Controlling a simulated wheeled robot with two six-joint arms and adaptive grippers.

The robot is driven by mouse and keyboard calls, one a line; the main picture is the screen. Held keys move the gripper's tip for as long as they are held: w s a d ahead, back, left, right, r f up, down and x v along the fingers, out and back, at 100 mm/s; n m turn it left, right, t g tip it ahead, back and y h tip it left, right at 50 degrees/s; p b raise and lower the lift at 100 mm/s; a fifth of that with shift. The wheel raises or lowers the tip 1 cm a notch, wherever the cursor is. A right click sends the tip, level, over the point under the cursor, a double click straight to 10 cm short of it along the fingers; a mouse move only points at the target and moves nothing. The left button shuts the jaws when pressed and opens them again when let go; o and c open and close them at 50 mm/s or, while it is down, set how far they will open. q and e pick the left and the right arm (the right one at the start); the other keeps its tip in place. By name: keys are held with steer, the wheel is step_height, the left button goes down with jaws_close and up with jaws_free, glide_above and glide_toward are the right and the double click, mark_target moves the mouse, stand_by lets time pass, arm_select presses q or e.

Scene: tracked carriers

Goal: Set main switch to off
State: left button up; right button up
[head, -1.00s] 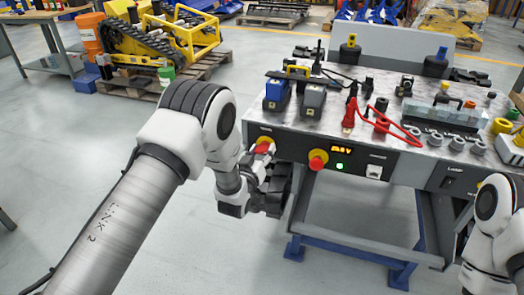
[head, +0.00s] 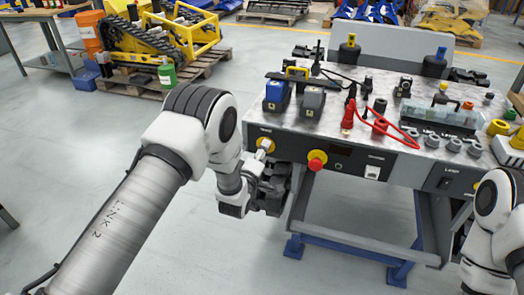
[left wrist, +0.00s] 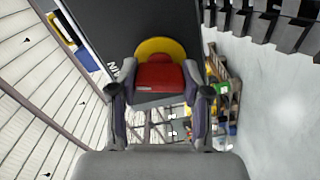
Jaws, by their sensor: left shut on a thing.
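The main switch is a red handle (left wrist: 160,76) on a yellow disc (left wrist: 158,47), as the left wrist view shows. In the head view its yellow disc (head: 266,144) sits at the left end of the bench's dark front panel, and the handle is mostly hidden by my fingers. My left gripper (head: 266,153) is at the switch, and in the left wrist view its fingers (left wrist: 162,96) are shut on the red handle, one on each side. The panel's small display and its lamp (head: 338,165) are dark. My right gripper is out of view.
A red push button on a yellow base (head: 317,161) is close right of the switch. The bench top (head: 335,125) carries blue and grey battery-like blocks, red cables and several knobs. The floor left of the bench is open.

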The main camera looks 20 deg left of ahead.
arm_select(q)
steer(key=n, duration=0.3)
steer(key=shift+r+n, duration=0.1)
steer(key=shift+n, duration=0.2)
steer(key=shift+p, duration=0.3)
steer(key=o, duration=1.2)
steer(key=shift+a, duration=0.1)
steer(key=shift+c, duration=0.2)
steer(key=s, duration=1.2)
steer(key=shift+a, duration=0.15)
